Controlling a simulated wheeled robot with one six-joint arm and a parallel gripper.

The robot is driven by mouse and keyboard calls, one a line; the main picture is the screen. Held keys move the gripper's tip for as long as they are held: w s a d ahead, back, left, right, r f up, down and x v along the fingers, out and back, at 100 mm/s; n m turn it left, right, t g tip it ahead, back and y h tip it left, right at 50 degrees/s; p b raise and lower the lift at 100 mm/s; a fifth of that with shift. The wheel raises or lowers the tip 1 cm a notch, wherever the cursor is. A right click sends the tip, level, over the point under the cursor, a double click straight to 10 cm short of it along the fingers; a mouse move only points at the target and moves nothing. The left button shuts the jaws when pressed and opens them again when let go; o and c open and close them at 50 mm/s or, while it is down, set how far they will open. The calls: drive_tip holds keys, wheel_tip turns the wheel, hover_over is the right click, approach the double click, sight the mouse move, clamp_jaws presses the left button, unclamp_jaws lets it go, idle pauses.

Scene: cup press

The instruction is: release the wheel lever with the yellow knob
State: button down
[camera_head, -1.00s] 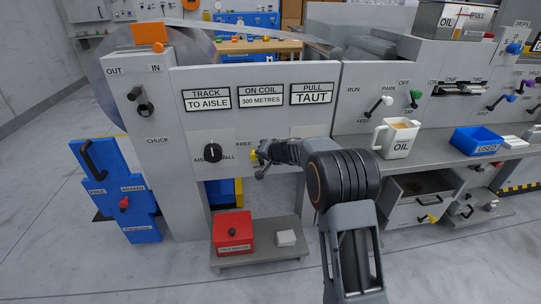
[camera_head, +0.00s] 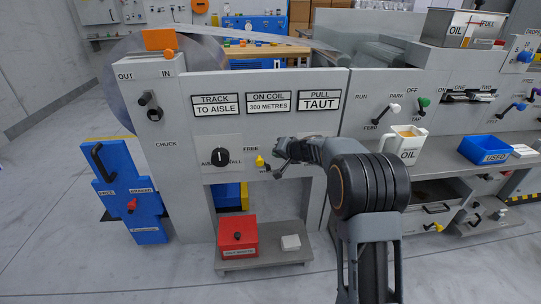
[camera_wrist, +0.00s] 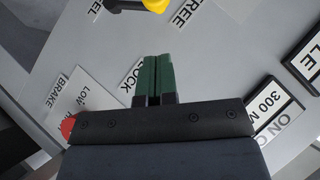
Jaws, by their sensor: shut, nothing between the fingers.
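The wheel lever's yellow knob (camera_head: 260,161) stands on the grey panel, just below and right of the FREE label (camera_head: 250,149). In the wrist view the knob (camera_wrist: 154,5) is cut by the top edge, with its dark arm to its left and the FREE label (camera_wrist: 186,13) to its right. The LOCK label (camera_wrist: 134,73) is partly hidden behind my fingers. My gripper (camera_head: 276,162) is a little right of the knob, apart from it. In the wrist view its green fingers (camera_wrist: 152,57) are together and empty, below the knob.
Signs (camera_head: 268,105) line the panel above. A red box (camera_head: 237,236) and a white block (camera_head: 290,242) sit on the low shelf. An oil jug (camera_head: 403,145) and a blue bin (camera_head: 486,150) stand on the right bench.

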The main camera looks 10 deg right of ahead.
drive_tip(key=v, duration=0.7)
drive_tip(key=shift+s+d+p, duration=0.15)
drive_tip(key=shift+s+p, duration=0.05)
drive_tip(key=shift+p, duration=0.25)
drive_tip(key=s+a+r+n+g+h+p, duration=0.1)
drive_tip(key=s+a+r+g+p, duration=0.1)
drive_tip(key=s+r+p, duration=0.6)
drive_tip(key=s+a+r+n+g+p, duration=0.2)
drive_tip(key=s+r+p, duration=0.5)
drive_tip(key=r+p, duration=0.3)
drive_tip(key=s+d+r+g+h+p, duration=0.1)
drive_tip(key=s+d+r+h+p, duration=0.1)
drive_tip(key=s+r+p, duration=0.5)
drive_tip(key=s+d+r+n+g+h+p, duration=0.1)
drive_tip(key=s+d+r+h+p, duration=0.1)
drive_tip(key=s+r+p, duration=0.6)
drive_tip(key=shift+s+d+h+p, duration=0.25)
drive_tip(key=shift+s+h+p, duration=0.5)
drive_tip(key=shift+s, duration=0.4)
